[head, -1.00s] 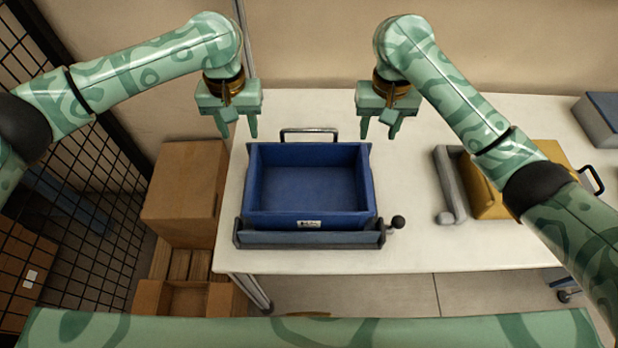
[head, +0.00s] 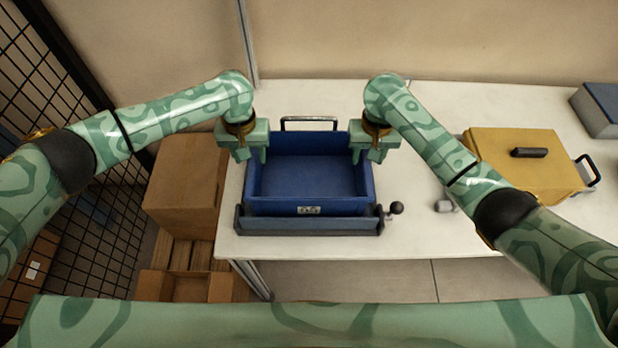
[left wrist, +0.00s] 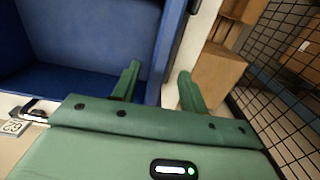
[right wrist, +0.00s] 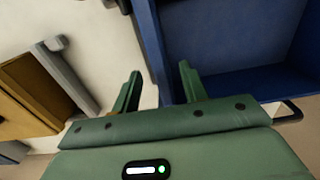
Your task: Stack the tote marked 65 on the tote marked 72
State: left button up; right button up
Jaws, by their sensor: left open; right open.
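A blue open tote (head: 308,177) stands upright on the white table, with a small white label (head: 308,211) on its front; its digits are blurred. The tote looks empty inside. My left gripper (head: 249,154) is open at its left wall; in the left wrist view the wall (left wrist: 165,60) runs between the fingers. My right gripper (head: 368,156) is open at its right wall; the right wrist view shows that wall (right wrist: 152,50) between the fingers. Neither gripper is closed on it. I cannot clearly pick out a second tote.
A grey-blue rail with a knob (head: 396,208) lies along the tote's front. A metal handle (head: 309,119) is behind it. A yellow case (head: 520,165) and a blue-lidded box (head: 598,108) stand to the right. Cardboard boxes (head: 186,187) and a mesh fence are left of the table.

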aim_at(251, 162)
pick_arm(q)
notch_tip(251, 162, down, 3)
jog(key=shift+w+r, duration=0.15)
pick_arm(e)
notch_tip(251, 162, down, 3)
jog(key=shift+w+r, duration=0.15)
pick_arm(q)
jog(key=shift+f, duration=0.5)
pick_arm(e)
jog(key=shift+f, duration=0.5)
pick_arm(q)
jog(key=shift+c, duration=0.3)
pick_arm(e)
jog(key=shift+c, duration=0.3)
pick_arm(q)
grip_shut()
pick_arm(e)
grip_shut()
